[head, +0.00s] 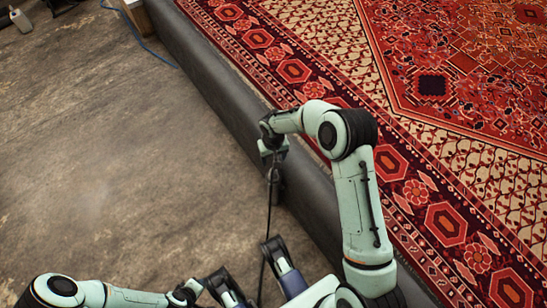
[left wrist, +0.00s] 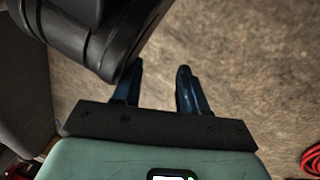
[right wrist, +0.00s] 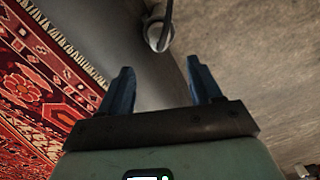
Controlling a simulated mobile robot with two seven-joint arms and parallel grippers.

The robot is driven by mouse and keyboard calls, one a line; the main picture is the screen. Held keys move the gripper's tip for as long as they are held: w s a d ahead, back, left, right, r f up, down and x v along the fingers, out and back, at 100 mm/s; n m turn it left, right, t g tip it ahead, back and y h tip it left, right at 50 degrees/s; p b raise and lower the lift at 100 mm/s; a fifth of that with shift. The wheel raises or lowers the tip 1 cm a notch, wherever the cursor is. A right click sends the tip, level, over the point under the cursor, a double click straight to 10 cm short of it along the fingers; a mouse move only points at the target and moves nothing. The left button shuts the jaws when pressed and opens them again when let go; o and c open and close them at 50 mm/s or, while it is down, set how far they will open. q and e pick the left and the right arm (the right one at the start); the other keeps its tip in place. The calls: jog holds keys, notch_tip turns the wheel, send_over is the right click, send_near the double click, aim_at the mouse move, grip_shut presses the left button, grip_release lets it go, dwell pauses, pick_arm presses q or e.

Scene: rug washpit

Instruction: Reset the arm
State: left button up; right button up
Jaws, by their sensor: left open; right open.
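My right arm reaches up and bends left over the dark raised edge beside the rug. Its gripper (head: 274,178) points down at that edge, and its fingers are hard to make out from the head. In the right wrist view the right gripper (right wrist: 158,80) has two blue fingers spread apart with nothing between them. My left arm lies low at the bottom left of the head view, and its fingers are not clear there. In the left wrist view the left gripper (left wrist: 160,78) is open and empty above the bare floor.
A red patterned rug (head: 465,60) fills the right side, bordered by a long dark raised edge (head: 215,75). Brown concrete floor (head: 100,150) on the left is mostly clear. A blue hose (head: 140,38) lies at the top. A red coil (left wrist: 311,160) shows in the left wrist view.

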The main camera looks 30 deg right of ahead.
dwell(0.3)
pick_arm(q)
jog(key=s+d+r+g+p, duration=0.1)
jog(key=s+d+r+p, duration=0.1)
jog(key=r+p, duration=0.5)
jog(key=s+d+r+g+h+p, duration=0.1)
jog(key=s+d+r+p, duration=0.1)
jog(key=r+p, duration=0.6)
jog(key=s+d+r+m+p, duration=0.1)
jog(key=s+r+p, duration=0.1)
jog(key=r+p, duration=0.5)
notch_tip(320, 180, up, 2)
jog(key=shift+s+d+r+g+h, duration=0.15)
jog(key=shift+s+d+g+h, duration=0.2)
jog(key=shift+d+g+h, duration=0.05)
pick_arm(e)
jog(key=s+a+r+y, duration=0.1)
jog(key=s+a+r, duration=0.2)
jog(key=s, duration=0.7)
jog(key=s+a+r+m+y, duration=0.1)
jog(key=s+a+r, duration=0.3)
jog(key=s, duration=0.6)
jog(key=s+a+r+g+y, duration=0.1)
jog(key=s+a+r, duration=0.3)
jog(key=s, duration=0.6)
jog(key=shift+s+a+r+y, duration=0.2)
jog(key=shift+a+r+y, duration=0.1)
jog(key=shift+a, duration=0.75)
